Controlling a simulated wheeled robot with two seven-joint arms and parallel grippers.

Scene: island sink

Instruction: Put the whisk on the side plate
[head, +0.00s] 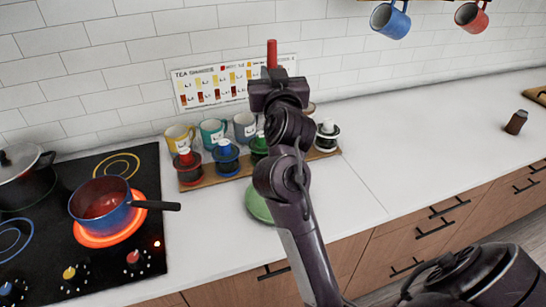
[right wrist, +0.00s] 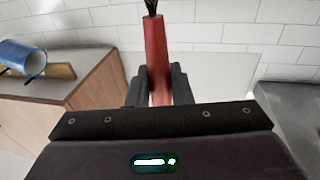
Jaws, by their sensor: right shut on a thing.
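My right gripper (head: 272,76) is raised above the counter, in front of the tiled wall. It is shut on the whisk (head: 272,53), whose red handle sticks up above the fingers. In the right wrist view the red handle of the whisk (right wrist: 156,50) stands between the two fingers (right wrist: 157,88), with dark wires at its top end. The side plate seems to be the green round thing (head: 257,204) on the counter, below the gripper and partly hidden by my right arm. My left gripper is not in view.
A blue saucepan (head: 102,206) sits on a glowing burner at left. A small brown jar (head: 516,122) stands at right. The counter (head: 400,130) between is clear.

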